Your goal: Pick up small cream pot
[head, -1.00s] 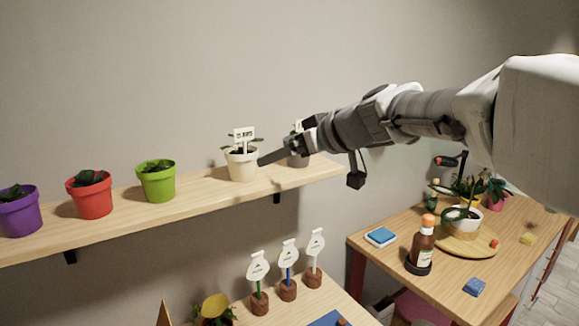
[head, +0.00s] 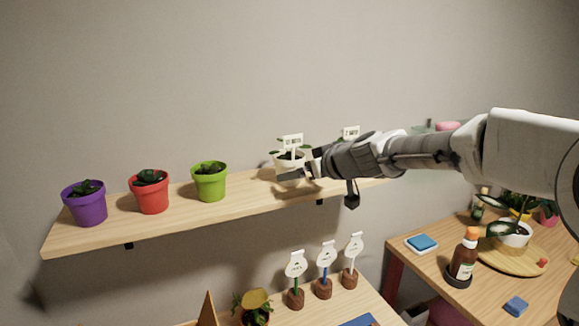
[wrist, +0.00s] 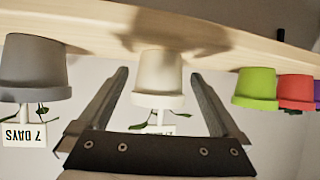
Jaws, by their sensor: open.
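The small cream pot (head: 284,163) stands upright on the wall shelf, with a leafy plant and a white label in it. My gripper (head: 291,176) is at the pot in the head view, with a finger across its front. In the wrist view, which is upside down, the cream pot (wrist: 158,78) sits between the two spread fingers. Gaps show on both sides of it. My gripper is open and holds nothing. Its arm hides part of the pot in the head view.
A grey pot (wrist: 34,68) labelled "7 DAYS" stands beside the cream pot. On the other side are a green pot (head: 209,184), a red pot (head: 150,197) and a purple pot (head: 84,208). The wooden shelf (head: 190,217) has bare room between pots. Labelled stakes stand below.

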